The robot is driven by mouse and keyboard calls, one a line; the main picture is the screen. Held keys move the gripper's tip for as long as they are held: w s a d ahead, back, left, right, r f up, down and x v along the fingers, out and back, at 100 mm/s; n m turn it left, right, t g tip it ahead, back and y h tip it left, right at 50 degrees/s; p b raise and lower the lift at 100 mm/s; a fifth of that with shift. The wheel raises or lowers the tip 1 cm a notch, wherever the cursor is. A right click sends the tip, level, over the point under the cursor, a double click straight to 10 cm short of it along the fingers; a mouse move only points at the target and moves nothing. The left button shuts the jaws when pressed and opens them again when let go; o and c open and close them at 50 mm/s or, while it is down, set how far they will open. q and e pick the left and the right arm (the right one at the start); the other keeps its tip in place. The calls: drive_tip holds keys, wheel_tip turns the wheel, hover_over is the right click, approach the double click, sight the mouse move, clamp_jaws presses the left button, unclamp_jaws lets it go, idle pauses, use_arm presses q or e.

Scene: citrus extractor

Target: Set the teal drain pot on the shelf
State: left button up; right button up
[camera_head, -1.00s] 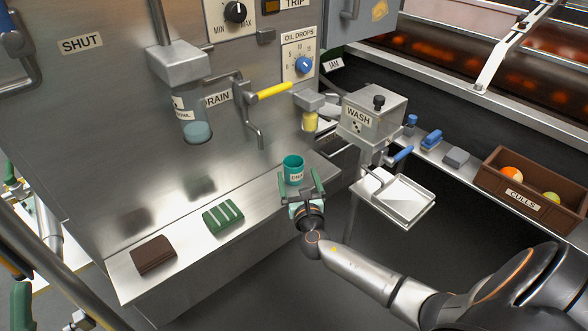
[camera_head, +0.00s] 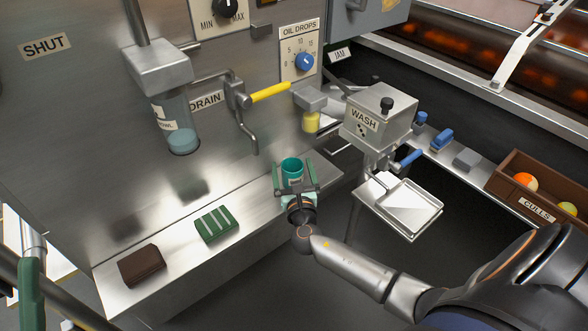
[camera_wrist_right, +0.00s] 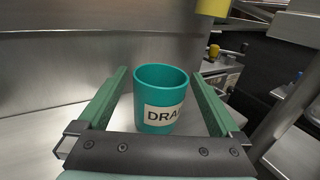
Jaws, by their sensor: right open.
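The teal drain pot (camera_head: 292,168) stands upright on the steel shelf (camera_head: 254,209), near its right end. In the right wrist view the pot (camera_wrist_right: 161,92) shows its open rim and a pale label reading "DRA", the rest cut off. My right gripper (camera_head: 295,176) is open, with one green finger on each side of the pot. In the wrist view a gap shows between the pot and each finger of the gripper (camera_wrist_right: 163,100). I cannot identify my left gripper in these views.
A green striped block (camera_head: 216,225) and a brown block (camera_head: 142,265) lie on the shelf to the left. The drain lever with a yellow handle (camera_head: 270,92) is above. The wash box (camera_head: 378,115) and its tray (camera_head: 408,209) are to the right.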

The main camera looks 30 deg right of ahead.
drive_tip(key=shift+w+d, duration=0.1)
drive_tip(key=shift+w, duration=0.05)
drive_tip(key=shift+c, duration=0.2)
drive_tip(key=shift+c, duration=0.8)
drive_tip(key=c, duration=1.3)
drive_tip(key=shift+o, duration=0.2)
drive_tip(key=shift+r, duration=0.15)
